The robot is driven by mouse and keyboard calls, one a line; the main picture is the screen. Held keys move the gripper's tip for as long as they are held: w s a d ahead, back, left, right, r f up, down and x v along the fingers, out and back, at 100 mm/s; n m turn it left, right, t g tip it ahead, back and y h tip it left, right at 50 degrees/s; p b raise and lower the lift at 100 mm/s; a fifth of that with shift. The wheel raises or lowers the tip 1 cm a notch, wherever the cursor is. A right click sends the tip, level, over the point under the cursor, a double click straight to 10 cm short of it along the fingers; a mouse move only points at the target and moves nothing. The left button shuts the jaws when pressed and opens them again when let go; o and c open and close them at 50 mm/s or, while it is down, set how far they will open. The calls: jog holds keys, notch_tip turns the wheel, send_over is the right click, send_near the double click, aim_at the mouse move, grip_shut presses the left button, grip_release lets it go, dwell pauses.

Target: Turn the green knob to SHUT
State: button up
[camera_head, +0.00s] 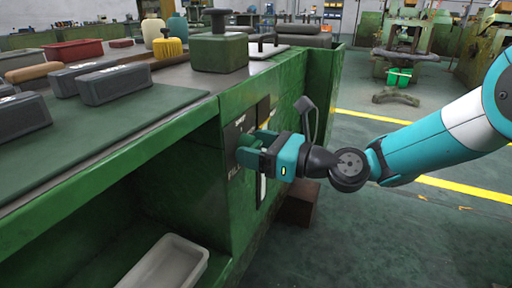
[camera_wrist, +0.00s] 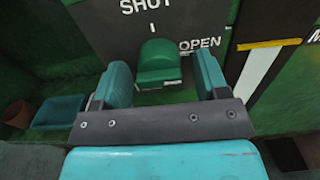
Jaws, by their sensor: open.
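The green knob (camera_wrist: 158,62) sits on a dark plate (camera_wrist: 95,25) in the wrist view, its rounded end toward the top. White lettering reads SHUT above it, with a short tick under the word, and OPEN to its right. My gripper (camera_wrist: 160,78) is open, one teal finger on each side of the knob. Gaps show between the fingers and the knob, and I see no contact. In the head view my gripper (camera_head: 250,146) is at the side panel of the green bench (camera_head: 215,205), and its fingers hide the knob.
In the wrist view a white and yellow strip (camera_wrist: 262,60) lies right of the plate. A pale bin (camera_head: 165,262) is in the shelf below. Floor right of the bench is mostly clear.

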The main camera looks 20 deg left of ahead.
jog(key=c, duration=0.9)
jog(key=shift+n, duration=0.4)
jog(key=n+p, duration=0.1)
jog(key=n, duration=0.6)
jog(key=shift+w+n, duration=0.1)
jog(key=shift+n, duration=0.2)
jog(key=n+b, duration=0.1)
jog(key=n, duration=0.3)
jog(key=shift+b, duration=0.35)
jog(key=shift+n+b, duration=1.05)
jog(key=shift+n, duration=1.45)
